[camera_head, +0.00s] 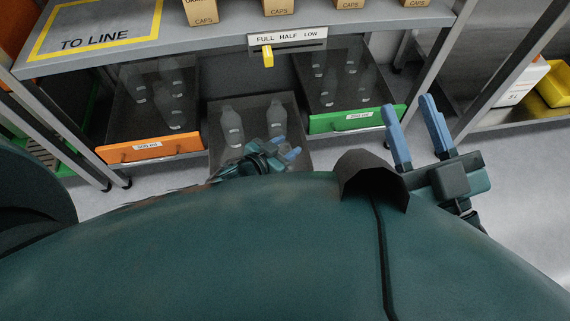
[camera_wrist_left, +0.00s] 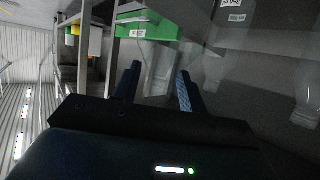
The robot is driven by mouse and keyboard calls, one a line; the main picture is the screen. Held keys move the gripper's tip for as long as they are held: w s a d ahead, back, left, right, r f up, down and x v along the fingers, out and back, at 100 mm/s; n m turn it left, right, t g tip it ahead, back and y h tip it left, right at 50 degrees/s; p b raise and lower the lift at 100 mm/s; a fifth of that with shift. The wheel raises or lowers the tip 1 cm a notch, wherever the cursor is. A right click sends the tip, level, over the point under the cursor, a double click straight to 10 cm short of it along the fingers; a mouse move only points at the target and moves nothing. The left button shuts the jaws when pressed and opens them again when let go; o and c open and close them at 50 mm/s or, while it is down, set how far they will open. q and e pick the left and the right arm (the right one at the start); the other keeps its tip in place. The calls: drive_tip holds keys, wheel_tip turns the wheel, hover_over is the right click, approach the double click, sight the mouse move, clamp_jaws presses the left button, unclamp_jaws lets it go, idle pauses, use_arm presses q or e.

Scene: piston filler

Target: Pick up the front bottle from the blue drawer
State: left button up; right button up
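The middle drawer (camera_head: 252,103) is pulled out; its front face is hidden behind my body, so its blue colour does not show. Two clear bottles with white labels stand toward its back, one at left (camera_head: 232,128) and one at right (camera_head: 278,117). My left gripper (camera_head: 284,148) is low over the drawer's front part, with its blue fingers apart. A faint clear shape, seemingly a bottle, shows by the fingers; contact cannot be told. In the left wrist view the fingers (camera_wrist_left: 159,78) are spread. My right gripper (camera_head: 410,122) is open and empty, right of the drawers.
An orange-fronted drawer (camera_head: 152,149) with bottles is open at left. A green-fronted drawer (camera_head: 357,119) with bottles is open at right; it also shows in the left wrist view (camera_wrist_left: 143,28). The worktop (camera_head: 190,42) overhangs the drawers. A yellow slider (camera_head: 267,56) hangs at its edge.

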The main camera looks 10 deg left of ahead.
use_arm(q)
drive_tip(key=shift+f, duration=0.1)
clamp_jaws()
drive_tip(key=shift+s, duration=0.1)
